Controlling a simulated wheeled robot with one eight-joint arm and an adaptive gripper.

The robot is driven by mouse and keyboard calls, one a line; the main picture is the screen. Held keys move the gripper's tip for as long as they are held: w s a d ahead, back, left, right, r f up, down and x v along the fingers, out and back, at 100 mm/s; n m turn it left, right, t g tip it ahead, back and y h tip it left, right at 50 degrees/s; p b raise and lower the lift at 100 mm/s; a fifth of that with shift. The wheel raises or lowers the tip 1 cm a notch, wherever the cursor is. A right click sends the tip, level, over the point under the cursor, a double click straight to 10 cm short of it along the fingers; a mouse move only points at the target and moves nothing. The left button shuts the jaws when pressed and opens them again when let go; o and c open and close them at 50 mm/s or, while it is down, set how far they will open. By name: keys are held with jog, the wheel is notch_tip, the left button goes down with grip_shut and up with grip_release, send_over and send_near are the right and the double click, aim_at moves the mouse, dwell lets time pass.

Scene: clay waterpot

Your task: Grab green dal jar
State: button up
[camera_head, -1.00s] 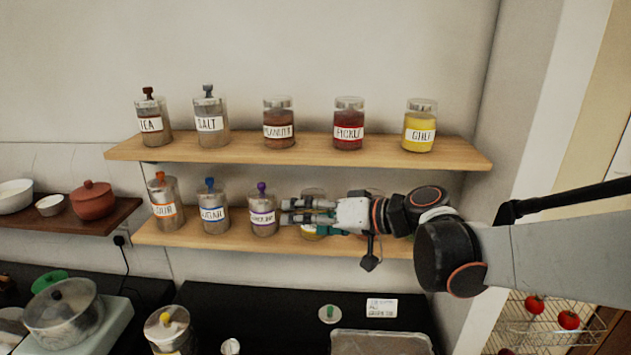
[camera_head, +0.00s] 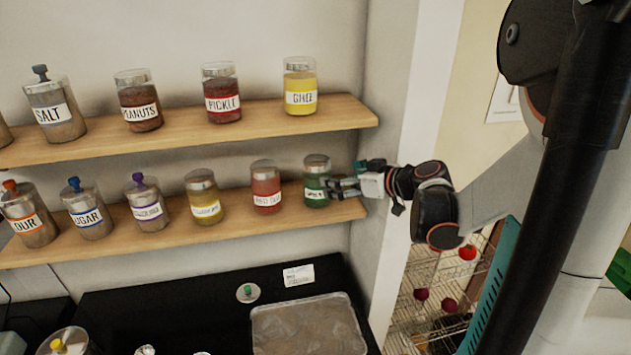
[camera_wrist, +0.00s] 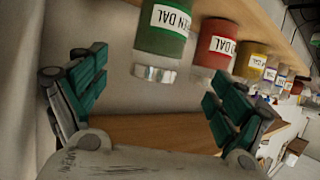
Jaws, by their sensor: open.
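The green dal jar (camera_head: 316,172) is a green-filled glass jar with a metallic lid and a white label. It stands upright at the right end of the lower shelf (camera_head: 235,226). My gripper (camera_head: 345,187) is beside its right side in the head view, the fingers partly overlapping the jar's edge. In the wrist view the scene is upside down. The green dal jar (camera_wrist: 162,38) shows at the top, ahead of and between my two spread, teal-padded fingers (camera_wrist: 160,98). Nothing is held. Whether a finger touches the jar cannot be told.
A red dal jar (camera_head: 266,188) stands close to the left of the green one, then a yellow jar (camera_head: 204,198). The upper shelf (camera_head: 230,120) overhangs with several jars. A wall (camera_head: 385,130) is close on the right. A dark counter (camera_head: 170,307) lies below.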

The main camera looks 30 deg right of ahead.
aim_at(315, 175)
jog(key=x, duration=1.1)
jog(key=shift+w+f, duration=0.1)
jog(key=shift+w, duration=0.15)
jog(key=shift+d, duration=0.1)
jog(key=c, duration=1.6)
jog(key=shift+c, duration=0.2)
jog(key=shift+r, duration=0.2)
